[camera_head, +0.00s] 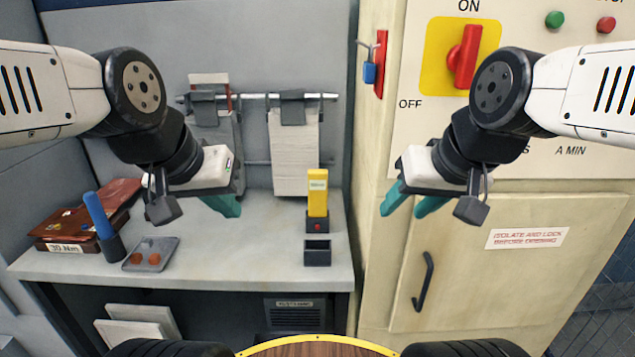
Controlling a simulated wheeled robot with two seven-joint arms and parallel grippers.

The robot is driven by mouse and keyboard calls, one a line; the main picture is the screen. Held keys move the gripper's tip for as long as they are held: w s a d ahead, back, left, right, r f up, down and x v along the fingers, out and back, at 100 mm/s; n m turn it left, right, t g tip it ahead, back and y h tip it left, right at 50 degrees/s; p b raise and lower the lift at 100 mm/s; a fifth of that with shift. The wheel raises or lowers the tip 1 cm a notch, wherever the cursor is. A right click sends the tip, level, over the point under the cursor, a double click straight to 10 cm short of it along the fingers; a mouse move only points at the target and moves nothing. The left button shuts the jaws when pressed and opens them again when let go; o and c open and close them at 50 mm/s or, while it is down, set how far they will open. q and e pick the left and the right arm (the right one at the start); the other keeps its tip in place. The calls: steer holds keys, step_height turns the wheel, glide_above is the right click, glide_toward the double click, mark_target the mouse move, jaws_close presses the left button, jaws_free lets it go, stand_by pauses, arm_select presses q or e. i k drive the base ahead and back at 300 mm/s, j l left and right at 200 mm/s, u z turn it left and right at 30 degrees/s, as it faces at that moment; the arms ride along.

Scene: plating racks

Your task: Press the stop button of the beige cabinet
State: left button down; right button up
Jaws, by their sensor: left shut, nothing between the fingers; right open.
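The beige cabinet (383,220) stands on the right side of the head view. A red round button (606,25) sits near the top right of its face, under lettering cut off by the frame edge. A green round button (555,19) is to its left. My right gripper (408,204) is open and empty, in front of the cabinet's lower door, well below and left of the red button. My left gripper (228,206) is shut and empty, in front of the grey workbench on the left.
A red rotary switch (465,57) on a yellow plate is left of the buttons. A blue padlock (369,72) hangs at the cabinet's left edge. The bench (200,268) holds a yellow device (317,192), a small tray (150,254) and a blue-handled tool (98,214).

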mark_target(606, 25)
steer(key=z, duration=1.45)
